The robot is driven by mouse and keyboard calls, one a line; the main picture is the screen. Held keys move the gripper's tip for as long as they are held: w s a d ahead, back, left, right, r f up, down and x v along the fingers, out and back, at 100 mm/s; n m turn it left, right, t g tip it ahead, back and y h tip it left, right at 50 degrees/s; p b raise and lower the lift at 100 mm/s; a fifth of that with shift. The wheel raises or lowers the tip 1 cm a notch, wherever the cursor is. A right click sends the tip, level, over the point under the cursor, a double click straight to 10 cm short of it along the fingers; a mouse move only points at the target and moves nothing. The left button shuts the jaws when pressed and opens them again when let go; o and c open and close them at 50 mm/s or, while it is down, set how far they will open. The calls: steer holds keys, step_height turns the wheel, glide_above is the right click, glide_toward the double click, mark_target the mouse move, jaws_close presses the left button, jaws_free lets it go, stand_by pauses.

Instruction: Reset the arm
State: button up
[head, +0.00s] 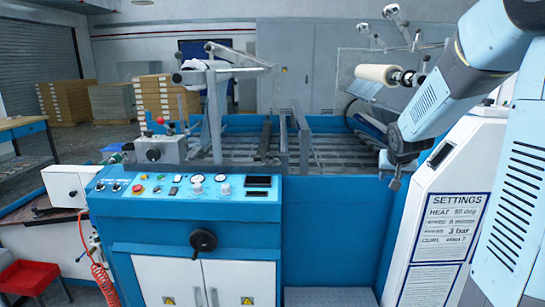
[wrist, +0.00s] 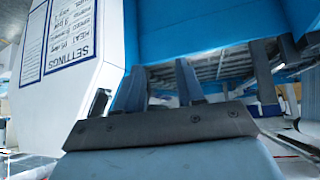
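My gripper (head: 391,174) hangs at the end of my arm on the right of the head view, in front of the blue machine frame and left of the white settings panel (head: 447,215). In the wrist view my gripper (wrist: 160,78) shows dark fingers standing apart, with nothing held between them. The settings panel (wrist: 70,50) appears upside down at the left of the wrist view. My arm is bent, coming down from the upper right of the head view.
The blue control console (head: 190,205), with knobs and gauges, stands at the left front. A cream roll (head: 376,74) sits on a shaft behind my arm. Metal rails (head: 310,150) fill the machine bed.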

steer(key=s+a+r+n, duration=0.1)
steer(key=s+a, duration=0.3)
steer(key=s, duration=0.6)
steer(key=s+a+r+n+g+y, duration=0.1)
steer(key=s+a+r, duration=0.3)
steer(key=s, duration=0.6)
steer(key=s+a+r+g+y, duration=0.1)
steer(key=s+a, duration=0.3)
steer(key=s, duration=0.7)
steer(key=shift+r+n, duration=0.4)
steer(key=shift+r, duration=0.25)
steer(key=shift+o, duration=0.4)
